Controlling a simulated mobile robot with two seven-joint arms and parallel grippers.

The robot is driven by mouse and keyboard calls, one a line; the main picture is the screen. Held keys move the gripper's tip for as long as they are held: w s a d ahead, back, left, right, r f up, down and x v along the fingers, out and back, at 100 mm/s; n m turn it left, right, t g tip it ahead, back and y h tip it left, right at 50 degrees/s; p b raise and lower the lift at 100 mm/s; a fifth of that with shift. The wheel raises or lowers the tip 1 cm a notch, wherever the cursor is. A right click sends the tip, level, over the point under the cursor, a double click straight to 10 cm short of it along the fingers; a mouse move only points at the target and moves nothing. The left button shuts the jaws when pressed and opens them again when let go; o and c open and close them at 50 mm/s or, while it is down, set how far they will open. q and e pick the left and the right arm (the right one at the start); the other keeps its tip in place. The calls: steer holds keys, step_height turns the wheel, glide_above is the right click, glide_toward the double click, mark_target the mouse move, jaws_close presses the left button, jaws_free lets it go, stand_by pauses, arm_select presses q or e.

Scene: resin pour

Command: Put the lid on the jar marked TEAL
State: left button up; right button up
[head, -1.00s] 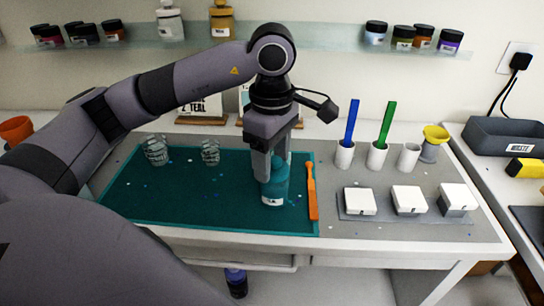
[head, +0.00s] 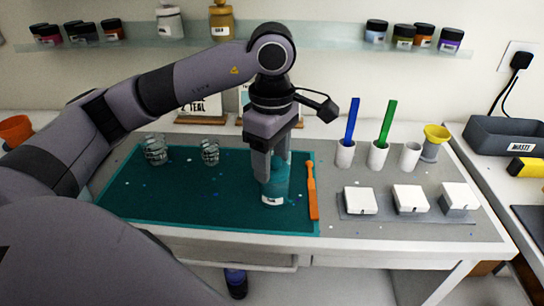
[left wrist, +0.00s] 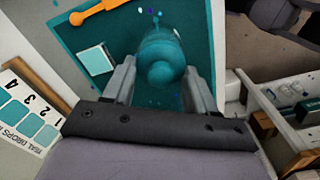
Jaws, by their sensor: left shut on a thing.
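A translucent teal jar (head: 276,187) with a small white label stands upright over the right part of the teal mat (head: 150,205). My left gripper (head: 272,172) points down and is shut on this jar, its fingers around the upper part. In the left wrist view the jar (left wrist: 158,45) is between the two fingers (left wrist: 162,78), with a rounded teal top towards the camera. The label is too small to read. I cannot make out a separate lid, and the fingers hide part of the jar. My right gripper is not in view.
An orange tool (head: 311,190) lies right of the jar. Two clear cups (head: 155,150) stand on the mat's left. Holders with blue (head: 351,122) and green sticks (head: 387,125), white blocks (head: 360,200) and a waste bin (head: 505,137) are right. A TEAL card (head: 200,106) stands behind.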

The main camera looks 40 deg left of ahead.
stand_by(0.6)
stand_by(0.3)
arm_select(q)
steer(key=o, duration=1.3)
steer(key=shift+o, duration=0.2)
steer(key=shift+r+p, duration=2.2)
steer(key=shift+r, duration=1.3)
jaws_close()
